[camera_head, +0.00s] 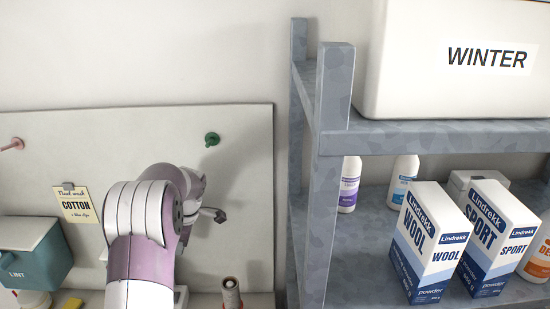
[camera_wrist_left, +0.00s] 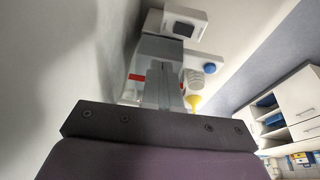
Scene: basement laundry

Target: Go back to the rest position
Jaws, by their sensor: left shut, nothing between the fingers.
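My left arm, white and purple, rises from the bottom of the head view in front of the pale back panel. My left gripper (camera_head: 216,214) points away from me, largely hidden behind its own wrist. In the left wrist view its two grey fingers (camera_wrist_left: 164,88) are together with nothing between them. It holds nothing and seems apart from the green peg (camera_head: 211,139) above it. My right gripper is in neither view.
A grey shelf rack (camera_head: 333,88) stands at right, bearing the WINTER box (camera_head: 450,90), WOOL box (camera_head: 430,243), SPORT box (camera_head: 498,238) and bottles. A teal LINT bin (camera_head: 36,262) is at left. A cotton note (camera_head: 76,205) hangs on the panel. A spool-like item (camera_head: 231,293) stands below the gripper.

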